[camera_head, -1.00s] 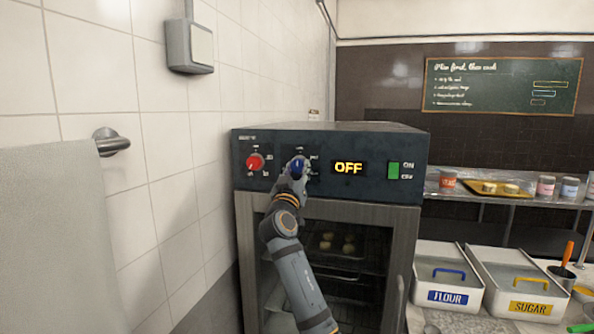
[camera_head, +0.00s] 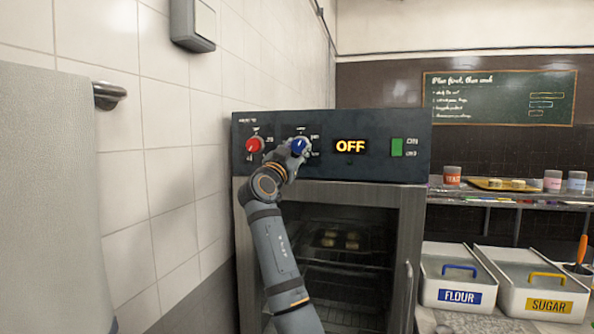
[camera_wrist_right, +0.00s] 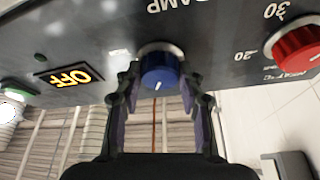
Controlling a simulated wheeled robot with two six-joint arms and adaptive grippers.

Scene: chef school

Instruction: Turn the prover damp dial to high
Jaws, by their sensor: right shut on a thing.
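The prover (camera_head: 332,190) is a dark cabinet with a glass door and a control panel across its top. Its blue damp dial (camera_head: 299,146) is on the panel, between a red dial (camera_head: 254,145) and a lit OFF display (camera_head: 350,146). My right gripper (camera_head: 296,155) is at the blue dial, shut on it. In the right wrist view, the two fingers (camera_wrist_right: 157,92) are on either side of the blue dial (camera_wrist_right: 158,68), and a white mark shows on its face. Part of the word DAMP shows by it, upside down. My left gripper is out of view.
A green switch (camera_head: 397,147) is on the panel's right side. The red dial (camera_wrist_right: 298,47) is close beside the fingers in the wrist view. A tiled wall and a towel (camera_head: 50,200) are at left. Flour (camera_head: 459,275) and sugar (camera_head: 530,285) bins stand at right.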

